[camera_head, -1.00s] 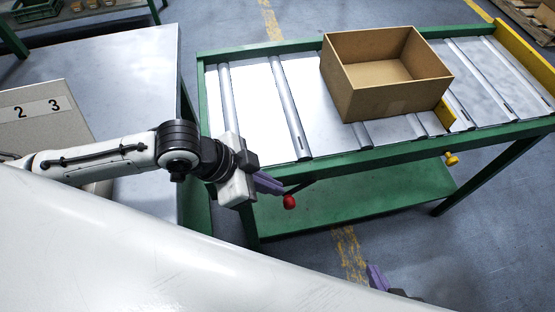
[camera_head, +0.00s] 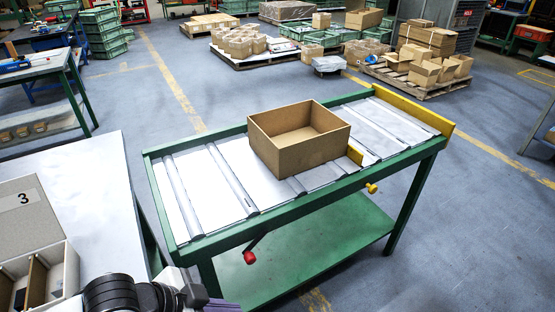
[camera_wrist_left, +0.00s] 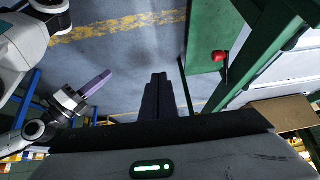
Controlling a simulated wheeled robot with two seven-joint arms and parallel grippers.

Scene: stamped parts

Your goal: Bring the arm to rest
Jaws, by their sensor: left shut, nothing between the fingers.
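Most of my left arm is below the head picture.
An open, empty-looking cardboard box (camera_head: 288,158) sits on the green roller conveyor (camera_head: 330,187). A red knob (camera_head: 249,258) sticks out at its front. A grey table (camera_head: 95,185) with a divided box marked 3 (camera_head: 72,272) stands at left. Pallets of cartons are at the back.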

